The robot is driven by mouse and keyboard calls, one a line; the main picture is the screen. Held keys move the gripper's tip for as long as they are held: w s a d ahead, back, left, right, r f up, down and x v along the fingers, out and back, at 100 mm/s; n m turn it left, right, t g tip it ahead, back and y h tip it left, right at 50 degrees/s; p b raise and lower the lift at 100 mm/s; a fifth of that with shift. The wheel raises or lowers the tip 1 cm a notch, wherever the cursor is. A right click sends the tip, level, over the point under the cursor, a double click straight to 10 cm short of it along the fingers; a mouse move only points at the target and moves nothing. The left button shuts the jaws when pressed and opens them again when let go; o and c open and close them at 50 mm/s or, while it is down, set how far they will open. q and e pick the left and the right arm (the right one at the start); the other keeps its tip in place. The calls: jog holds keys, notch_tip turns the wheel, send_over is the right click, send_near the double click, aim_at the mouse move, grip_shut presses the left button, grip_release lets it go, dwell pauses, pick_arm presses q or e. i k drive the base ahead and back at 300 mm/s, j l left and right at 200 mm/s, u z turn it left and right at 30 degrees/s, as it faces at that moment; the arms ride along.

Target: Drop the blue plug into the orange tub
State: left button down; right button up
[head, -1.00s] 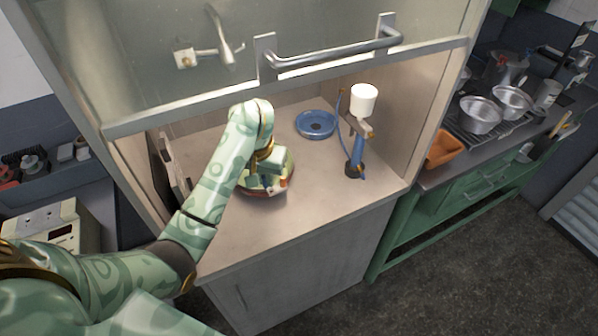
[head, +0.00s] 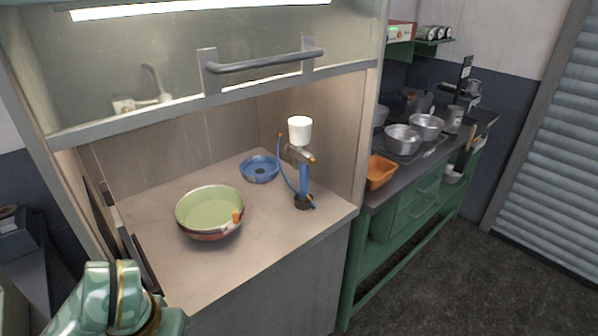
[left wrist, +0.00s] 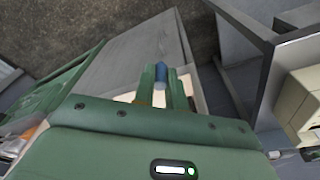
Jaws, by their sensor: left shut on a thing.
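The blue plug (left wrist: 162,72) shows in the left wrist view as a small blue cylinder between the fingertips of my left gripper (left wrist: 163,82), which is shut on it. In the head view the left arm is at the bottom left, in front of the cabinet, and its fingers and the plug are out of sight. The orange tub (head: 380,172) stands on the green counter to the right of the cabinet. The green pan (head: 209,206) sits on the cabinet floor, with a small orange piece (head: 236,216) at its rim. The right gripper is not in view.
A blue dish (head: 259,168) and a blue stand with a white cup (head: 300,130) are inside the cabinet. The raised glass sash has a handle bar (head: 265,61). Metal bowls (head: 402,139) stand behind the tub. The floor (head: 440,275) before the counter is clear.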

aim_at(365, 182)
jog(key=i+l+u, duration=0.15)
jog(key=l+u, duration=0.15)
jog(key=i+l+u, duration=0.15)
jog(key=l+u, duration=0.15)
jog(key=i+l+u, duration=0.1)
jog(key=l+u, duration=0.2)
jog(key=i+l+u, duration=0.25)
jog(key=l, duration=1.35)
jog(key=l+u, duration=0.25)
jog(key=l, duration=1.35)
